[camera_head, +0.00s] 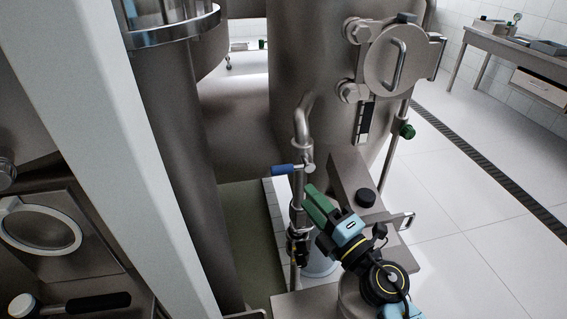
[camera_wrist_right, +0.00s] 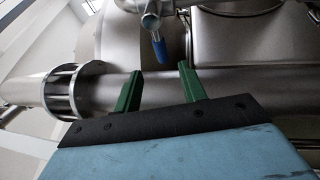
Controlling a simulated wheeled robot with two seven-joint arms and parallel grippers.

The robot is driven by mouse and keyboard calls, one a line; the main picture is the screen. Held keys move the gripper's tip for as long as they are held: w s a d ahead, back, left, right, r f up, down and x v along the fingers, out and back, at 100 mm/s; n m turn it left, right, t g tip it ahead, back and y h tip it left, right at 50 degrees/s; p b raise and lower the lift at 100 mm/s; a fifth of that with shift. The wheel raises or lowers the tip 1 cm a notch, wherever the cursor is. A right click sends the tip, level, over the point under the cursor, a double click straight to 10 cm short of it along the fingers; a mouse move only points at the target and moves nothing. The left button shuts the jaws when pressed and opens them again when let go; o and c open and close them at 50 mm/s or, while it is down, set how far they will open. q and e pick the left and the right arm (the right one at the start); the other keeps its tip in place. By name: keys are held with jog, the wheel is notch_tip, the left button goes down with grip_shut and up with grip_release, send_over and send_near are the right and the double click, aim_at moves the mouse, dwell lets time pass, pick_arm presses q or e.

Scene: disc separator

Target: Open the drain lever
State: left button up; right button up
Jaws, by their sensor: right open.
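A lever with a blue grip (camera_head: 284,169) sits on a steel pipe in the middle of the head view. The grip points left, across the vertical pipe. It also shows in the right wrist view as a blue tip (camera_wrist_right: 160,47) at top centre. I take this to be the drain lever. My right gripper (camera_head: 311,194) has green fingers and is just below and right of the lever, apart from it. In the right wrist view its fingers (camera_wrist_right: 160,68) are spread and empty, with the blue grip beyond the gap. My left gripper is not in view.
A curved steel pipe (camera_head: 302,120) rises above the lever. A large steel tank (camera_head: 300,60) with a round hatch stands behind. A thick steel column (camera_head: 185,160) stands on the left.

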aim_at(286, 172)
jog(key=x, duration=1)
jog(key=shift+f+b, duration=0.1)
jog(key=shift+b, duration=0.2)
jog(key=shift+w+a, duration=0.2)
jog(key=shift+w, duration=0.1)
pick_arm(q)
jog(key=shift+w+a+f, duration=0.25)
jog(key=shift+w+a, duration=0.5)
pick_arm(e)
jog(key=shift+c, duration=0.8)
jog(key=c, duration=0.7)
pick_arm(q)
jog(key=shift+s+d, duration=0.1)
pick_arm(e)
grip_shut()
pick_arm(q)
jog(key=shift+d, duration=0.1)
